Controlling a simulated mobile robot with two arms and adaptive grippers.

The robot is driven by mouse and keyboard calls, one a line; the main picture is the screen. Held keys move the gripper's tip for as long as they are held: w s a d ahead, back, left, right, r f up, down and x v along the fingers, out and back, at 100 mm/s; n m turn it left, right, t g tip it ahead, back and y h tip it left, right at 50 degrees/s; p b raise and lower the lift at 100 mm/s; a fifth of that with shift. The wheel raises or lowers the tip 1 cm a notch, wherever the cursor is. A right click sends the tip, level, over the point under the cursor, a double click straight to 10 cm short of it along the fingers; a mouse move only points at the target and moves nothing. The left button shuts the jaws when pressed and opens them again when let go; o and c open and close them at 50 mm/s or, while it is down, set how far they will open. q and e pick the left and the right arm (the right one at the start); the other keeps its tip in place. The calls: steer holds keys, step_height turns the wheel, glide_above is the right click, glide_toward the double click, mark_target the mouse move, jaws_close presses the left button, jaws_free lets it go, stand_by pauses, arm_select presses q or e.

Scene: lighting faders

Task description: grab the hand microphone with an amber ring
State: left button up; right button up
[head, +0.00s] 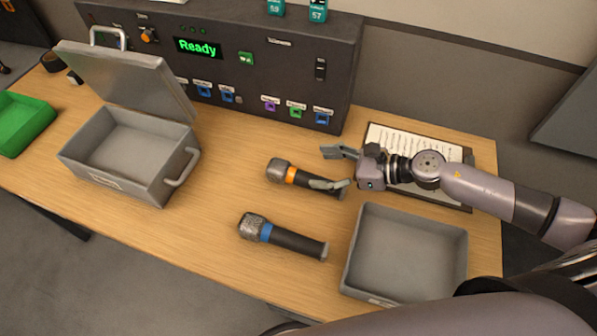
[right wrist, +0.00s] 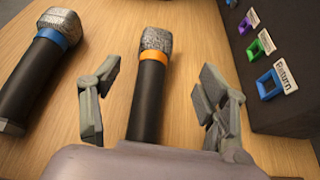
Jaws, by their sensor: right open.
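The hand microphone with an amber ring (head: 308,180) lies on the wooden table in the head view, its grey mesh head to the left and its dark body to the right. It also shows in the right wrist view (right wrist: 149,90), between the two open fingers. My right gripper (head: 336,168) is open around the body end of this microphone, with a gap on both sides. One finger overlaps the body in the head view. It also shows in the right wrist view (right wrist: 160,98). A second microphone with a blue ring (head: 290,240) lies nearer the front. My left gripper is not in view.
An open grey case (head: 178,170) stands at the left and a green tray (head: 42,122) beyond it. A grey bin (head: 352,262) stands at the front right. A clipboard (head: 470,170) lies under my right arm. A dark control panel (head: 270,75) lines the back.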

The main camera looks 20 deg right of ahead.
mark_target(288, 167)
steer(key=p+x, duration=0.1)
steer(key=x, duration=0.3)
steer(key=shift+w+a, duration=0.15)
steer(key=shift+a, duration=0.1)
steer(key=shift+w+a+f+p, duration=0.2)
steer(key=shift+a+p, duration=0.25)
steer(key=p+x, duration=0.1)
steer(key=x, duration=0.2)
steer(key=shift+a+f, duration=0.15)
steer(key=shift+a, duration=0.05)
steer(key=shift+w+a+f, duration=0.25)
steer(key=shift+a+f, duration=0.05)
steer(key=shift+a, duration=0.05)
steer(key=shift+c, duration=0.3)
steer(key=c, duration=1.3)
steer(key=shift+r, duration=0.1)
steer(key=shift+c, duration=0.6)
steer(key=shift+r, duration=0.1)
